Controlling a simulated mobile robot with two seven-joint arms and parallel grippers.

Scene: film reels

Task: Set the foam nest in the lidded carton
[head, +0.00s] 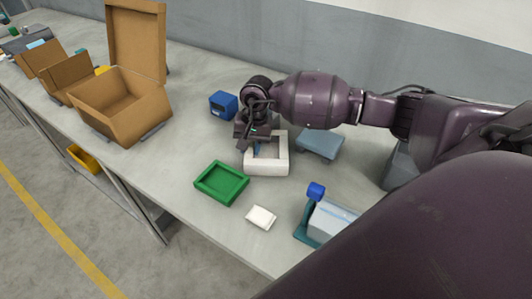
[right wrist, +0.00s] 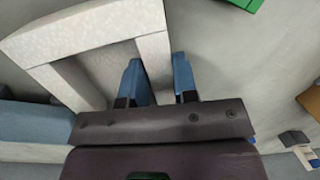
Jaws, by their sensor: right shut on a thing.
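The foam nest (head: 281,158) is a white, square, hollow frame on the grey table in the middle of the head view. It also shows in the right wrist view (right wrist: 100,28). My right gripper (head: 253,146) is shut on the nest's left wall, one blue finger (right wrist: 160,82) on each side of it. The nest looks level, at or very near the table top; I cannot tell if there is a gap. The lidded carton (head: 133,118) is a brown box at the left, open on top, its lid (head: 136,38) standing upright at the back. My left gripper is not in view.
A blue box (head: 223,104) stands between the carton and the nest. A green tray (head: 221,182) and a small white block (head: 261,217) lie in front. A blue-grey block (head: 320,143) lies right of the nest. Another brown box (head: 68,75) stands beyond the carton.

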